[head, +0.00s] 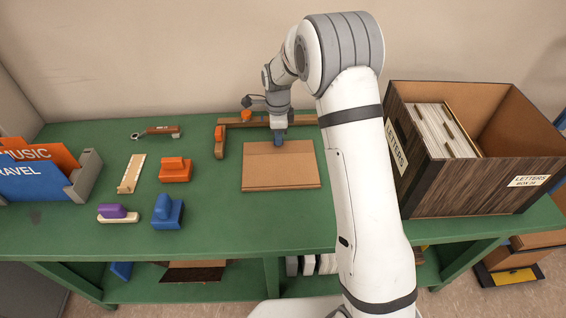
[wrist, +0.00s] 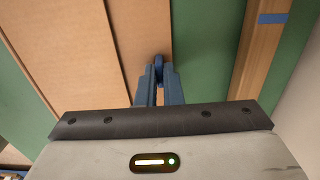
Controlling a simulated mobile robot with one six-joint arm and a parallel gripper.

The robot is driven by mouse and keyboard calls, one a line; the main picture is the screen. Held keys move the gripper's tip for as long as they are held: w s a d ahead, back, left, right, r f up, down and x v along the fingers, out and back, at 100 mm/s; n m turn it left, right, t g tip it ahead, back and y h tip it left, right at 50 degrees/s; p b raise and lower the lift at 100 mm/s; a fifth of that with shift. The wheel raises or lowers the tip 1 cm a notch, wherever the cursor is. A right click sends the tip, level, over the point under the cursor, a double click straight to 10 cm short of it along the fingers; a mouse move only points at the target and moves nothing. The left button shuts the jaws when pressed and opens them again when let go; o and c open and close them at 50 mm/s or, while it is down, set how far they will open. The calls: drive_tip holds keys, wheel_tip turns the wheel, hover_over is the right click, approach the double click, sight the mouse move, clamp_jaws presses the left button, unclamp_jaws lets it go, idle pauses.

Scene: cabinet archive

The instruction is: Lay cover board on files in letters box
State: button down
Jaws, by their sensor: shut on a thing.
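The cover board (head: 281,170), a tan cardboard sheet with crease lines, lies flat on the green table in the middle. My gripper (head: 279,137) is over the board's back edge, pointing down, with its blue fingers shut on it. In the wrist view the fingertips of my gripper (wrist: 158,75) meet at the edge of the board (wrist: 85,60); a small blue rounded piece shows between them. The letters box (head: 455,190), dark wood-grain with LETTERS labels, stands open at the right. Files (head: 437,130) stand upright in its left part; its right part looks empty.
A wooden L-shaped fence (head: 247,122) runs behind and left of the board. A grey file holder (head: 86,176) stands far left.

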drive_tip(key=shift+r, duration=0.1)
drive_tip(key=shift+r+p, duration=1.65)
drive_tip(key=shift+r, duration=0.75)
